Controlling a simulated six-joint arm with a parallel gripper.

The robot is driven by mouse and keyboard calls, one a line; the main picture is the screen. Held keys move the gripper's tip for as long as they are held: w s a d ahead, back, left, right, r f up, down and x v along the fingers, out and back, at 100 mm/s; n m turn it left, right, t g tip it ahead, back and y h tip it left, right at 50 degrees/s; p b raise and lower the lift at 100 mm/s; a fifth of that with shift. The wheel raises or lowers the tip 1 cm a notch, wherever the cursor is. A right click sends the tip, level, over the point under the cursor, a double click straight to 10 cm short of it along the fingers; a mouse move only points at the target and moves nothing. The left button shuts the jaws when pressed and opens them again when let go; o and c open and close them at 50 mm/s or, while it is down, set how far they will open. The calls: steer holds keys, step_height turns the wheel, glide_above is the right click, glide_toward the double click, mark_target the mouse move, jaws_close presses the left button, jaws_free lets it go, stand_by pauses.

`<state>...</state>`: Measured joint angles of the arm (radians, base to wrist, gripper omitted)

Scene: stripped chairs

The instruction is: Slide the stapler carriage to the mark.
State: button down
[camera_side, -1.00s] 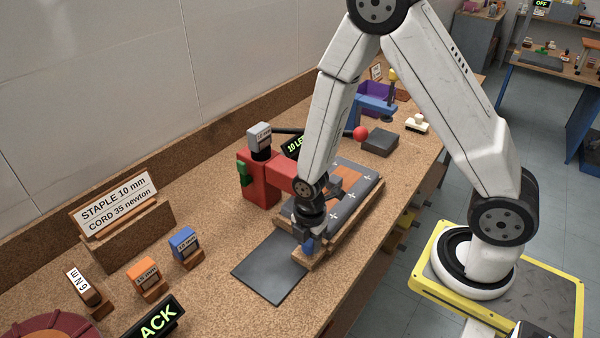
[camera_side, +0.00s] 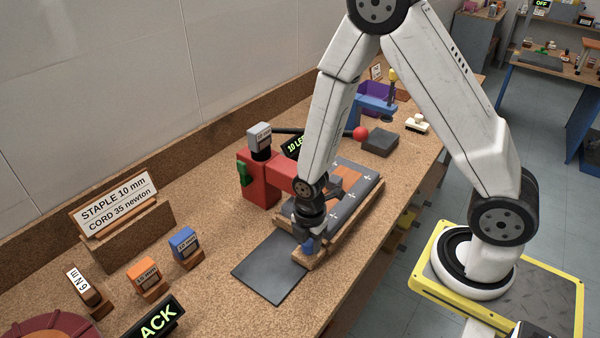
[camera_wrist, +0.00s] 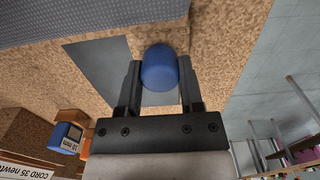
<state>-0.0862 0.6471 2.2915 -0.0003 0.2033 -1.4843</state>
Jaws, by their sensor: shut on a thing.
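The stapler (camera_side: 262,183) is a red machine with a black lever ending in a red ball (camera_side: 361,133). The carriage (camera_side: 340,221) is a wooden frame in front of it, bearing a dark pad with white crosses (camera_side: 367,178) and an orange-brown middle. My gripper (camera_side: 308,240) is at the carriage's near end, shut on a blue handle (camera_side: 307,245). In the wrist view the rounded blue handle (camera_wrist: 159,68) sits between the two fingers of my gripper (camera_wrist: 158,80). My arm hides part of the stapler and carriage. I cannot tell which cross or line is the mark.
A dark flat plate (camera_side: 268,270) lies on the bench before the carriage. Blue (camera_side: 185,246) and orange (camera_side: 146,278) staple blocks stand to the left, near a sign reading staple 10 mm, cord 35 newton (camera_side: 116,203). A grey block (camera_side: 380,141) lies behind. The bench's right edge is close.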

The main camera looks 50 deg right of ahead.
glide_above(285, 283)
steer(key=shift+w, duration=0.1)
stand_by(4.0)
jaws_free()
steer(key=shift+r, duration=0.2)
steer(key=shift+r, duration=2.8)
steer(key=shift+d+r, duration=0.1)
steer(key=s+d+r+m+t, duration=0.2)
steer(key=d+r+m, duration=0.6)
steer(key=m, duration=1)
steer(key=s+d, duration=0.1)
steer(key=d, duration=0.2)
steer(key=shift+d+r+t, duration=0.2)
steer(key=shift+t, duration=0.1)
